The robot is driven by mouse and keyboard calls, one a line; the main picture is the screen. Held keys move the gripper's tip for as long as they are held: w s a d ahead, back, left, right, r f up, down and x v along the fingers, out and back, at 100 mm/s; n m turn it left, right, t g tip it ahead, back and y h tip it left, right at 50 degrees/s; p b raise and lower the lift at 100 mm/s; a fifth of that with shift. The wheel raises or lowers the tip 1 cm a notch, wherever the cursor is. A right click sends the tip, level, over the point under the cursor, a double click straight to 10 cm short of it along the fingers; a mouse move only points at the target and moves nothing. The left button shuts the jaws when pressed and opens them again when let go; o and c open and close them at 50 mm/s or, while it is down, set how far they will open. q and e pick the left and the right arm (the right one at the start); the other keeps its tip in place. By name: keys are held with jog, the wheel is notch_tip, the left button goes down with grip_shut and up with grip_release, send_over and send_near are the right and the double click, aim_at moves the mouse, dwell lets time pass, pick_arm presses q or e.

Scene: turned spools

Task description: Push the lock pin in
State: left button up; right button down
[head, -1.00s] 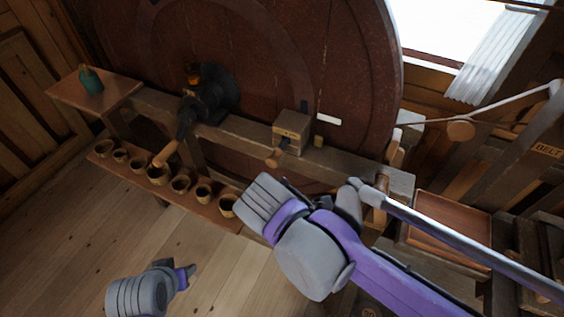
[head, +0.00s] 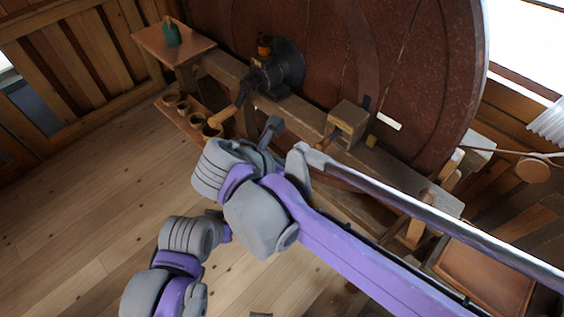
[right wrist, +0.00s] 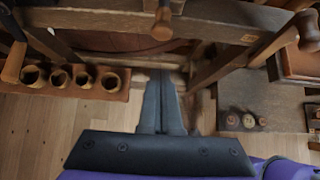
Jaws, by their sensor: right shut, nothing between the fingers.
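The lock pin appears to be the wooden peg (head: 329,138) sticking out of the front of a small labelled wooden block (head: 347,121) on the beam. In the right wrist view a rounded wooden knob (right wrist: 162,26), likely the same peg, hangs at top centre. My right gripper (right wrist: 164,80) is shut and empty, its fingers pointing forward below that knob and apart from it in the picture. In the head view my right arm's links hide much of the gripper. My left arm's links show at the lower left, but its fingers are not visible.
A large dark red wheel (head: 420,70) stands behind the beam. A black hub (head: 283,68) carries a crank with a wooden handle (head: 228,114). Several small cups (right wrist: 59,78) sit on a low shelf. A brown tray (head: 485,275) is at lower right. Open floor lies left.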

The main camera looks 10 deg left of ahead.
aim_at(319, 146)
jog(key=w+d, duration=0.1)
jog(key=w+d+f, duration=0.1)
jog(key=w, duration=0.1)
jog(key=w+d, duration=0.1)
jog(key=shift+w+d+f+p, duration=0.1)
jog(key=shift+w+f+p, duration=0.15)
jog(key=shift+p, duration=0.15)
jog(key=w+d, duration=0.2)
jog(key=w, duration=0.1)
jog(key=shift+d, duration=0.15)
jog(key=shift+s+r, duration=0.1)
